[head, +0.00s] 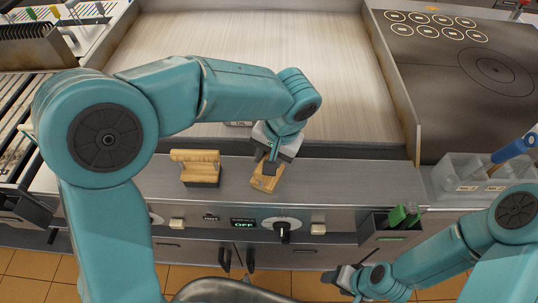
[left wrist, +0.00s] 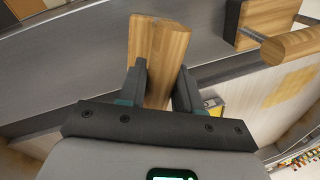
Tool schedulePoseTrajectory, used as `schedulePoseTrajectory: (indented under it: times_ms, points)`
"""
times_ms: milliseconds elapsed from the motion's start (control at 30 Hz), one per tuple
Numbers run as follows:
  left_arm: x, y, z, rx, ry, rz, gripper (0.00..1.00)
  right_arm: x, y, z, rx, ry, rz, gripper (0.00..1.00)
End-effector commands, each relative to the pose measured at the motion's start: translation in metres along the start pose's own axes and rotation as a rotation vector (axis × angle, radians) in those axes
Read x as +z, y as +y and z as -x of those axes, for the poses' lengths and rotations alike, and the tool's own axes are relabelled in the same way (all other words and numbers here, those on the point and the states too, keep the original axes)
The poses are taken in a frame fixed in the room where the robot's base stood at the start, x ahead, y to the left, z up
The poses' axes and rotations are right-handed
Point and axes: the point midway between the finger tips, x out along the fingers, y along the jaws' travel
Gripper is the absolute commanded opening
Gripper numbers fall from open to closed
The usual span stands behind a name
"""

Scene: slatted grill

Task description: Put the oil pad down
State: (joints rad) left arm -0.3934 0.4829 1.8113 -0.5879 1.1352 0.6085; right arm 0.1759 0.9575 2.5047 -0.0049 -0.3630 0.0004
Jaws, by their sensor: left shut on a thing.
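My left gripper (head: 268,165) reaches down over the front steel ledge and is shut on a light wooden block, which I take to be the oil pad (head: 266,183). In the left wrist view, the two dark fingers of the left gripper (left wrist: 161,85) stand on either side of the wooden oil pad (left wrist: 158,42). The pad is at the ledge, but I cannot tell whether it touches it. Its underside is hidden. My right gripper (head: 342,279) is low at the front, away from the pad, and its jaws are too small to read.
A wooden-handled tool with a dark base (head: 198,167) stands on the ledge (head: 340,185) left of the pad. The ledge right of the pad is clear. The griddle plate (head: 260,40) lies behind. A clear container (head: 470,175) stands at right. A knob (head: 283,228) sits below.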

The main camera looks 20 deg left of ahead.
Motion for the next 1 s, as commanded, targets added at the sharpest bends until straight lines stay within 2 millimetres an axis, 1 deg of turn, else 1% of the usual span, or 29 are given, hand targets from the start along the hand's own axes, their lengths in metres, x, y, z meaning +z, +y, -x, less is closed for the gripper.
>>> schedulePoseTrajectory:
  times_ms: [200,233,267,300,567,667,767,1000]
  points:
    - [0.0,0.001,-0.005,0.0,0.0,0.0,0.1,0.0,0.002,-0.005,0.0,0.0,0.0,0.59]
    - [0.0,0.001,-0.003,0.0,0.0,0.0,0.44,0.0,0.001,-0.003,0.0,0.0,0.0,0.59]
    - [0.0,0.001,-0.003,0.0,0.0,0.0,0.53,0.0,0.001,-0.003,0.0,0.0,0.0,0.59]
    - [0.0,0.001,-0.003,0.0,0.0,0.0,0.59,0.0,0.001,-0.003,0.0,0.0,0.0,0.59]
    - [0.0,0.001,-0.002,0.0,0.0,0.0,0.59,0.0,0.001,-0.002,0.0,0.0,0.0,0.59]
    - [0.0,-0.001,0.004,0.0,0.001,0.0,0.59,0.0,-0.001,0.002,0.0,0.0,0.0,0.59]
    - [-0.001,0.0,0.019,0.0,0.004,0.0,0.59,0.0,0.0,0.0,0.0,0.0,0.0,0.59]
    - [-0.001,0.001,0.077,0.002,0.006,-0.001,0.59,0.0,0.0,0.001,0.0,0.0,0.0,0.59]
